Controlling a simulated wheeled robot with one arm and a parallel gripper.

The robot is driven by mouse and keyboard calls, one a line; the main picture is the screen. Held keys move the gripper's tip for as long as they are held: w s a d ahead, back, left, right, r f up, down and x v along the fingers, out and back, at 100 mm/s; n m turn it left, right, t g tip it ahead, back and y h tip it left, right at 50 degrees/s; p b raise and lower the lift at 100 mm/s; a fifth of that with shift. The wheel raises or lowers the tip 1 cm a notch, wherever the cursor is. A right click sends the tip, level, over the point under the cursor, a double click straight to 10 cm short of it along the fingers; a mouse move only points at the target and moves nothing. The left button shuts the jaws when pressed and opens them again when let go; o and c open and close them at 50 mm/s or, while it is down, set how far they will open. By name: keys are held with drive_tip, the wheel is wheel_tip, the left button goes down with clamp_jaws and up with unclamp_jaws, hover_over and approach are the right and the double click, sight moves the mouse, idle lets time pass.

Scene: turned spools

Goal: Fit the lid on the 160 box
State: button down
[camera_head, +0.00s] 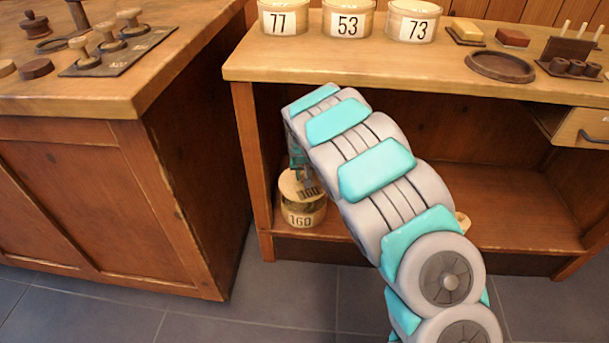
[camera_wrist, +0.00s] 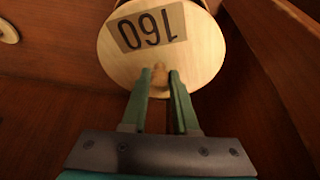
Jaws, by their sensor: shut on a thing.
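The 160 box (camera_head: 303,218) is a round pale container with a 160 label, on the lower shelf at its left end. Its round wooden lid (camera_head: 291,188), also labelled 160, is at the box's top. I cannot tell whether it is seated or slightly above. In the wrist view the lid (camera_wrist: 120,72) fills the upper middle, its label upside down. My gripper (camera_wrist: 160,77) is shut on the lid's small knob (camera_wrist: 160,75). In the head view my gripper (camera_head: 298,168) is partly hidden by my arm. The lid hides most of the box in the wrist view.
The shelf's left side wall (camera_head: 252,160) stands close to the box. Tubs labelled 77 (camera_head: 284,18), 53 (camera_head: 347,18) and 73 (camera_head: 411,20) stand on the upper top. A pale round thing (camera_wrist: 8,32) lies at the wrist view's left. The lower shelf's right is clear.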

sight(304, 175)
drive_tip(key=shift+d+f, duration=0.1)
drive_tip(key=shift+f, duration=2)
drive_tip(key=shift+f+b, duration=0.3)
drive_tip(key=shift+f, duration=0.15)
drive_tip(key=shift+s+f+b, duration=0.1)
drive_tip(key=shift+f+b, duration=0.05)
drive_tip(key=shift+b, duration=0.15)
drive_tip(key=c, duration=0.6)
unclamp_jaws()
drive_tip(key=shift+o, duration=0.4)
drive_tip(key=o, duration=0.3)
drive_tip(key=shift+r, duration=0.9)
drive_tip(key=shift+r+p, duration=0.3)
drive_tip(key=shift+r, duration=3.05)
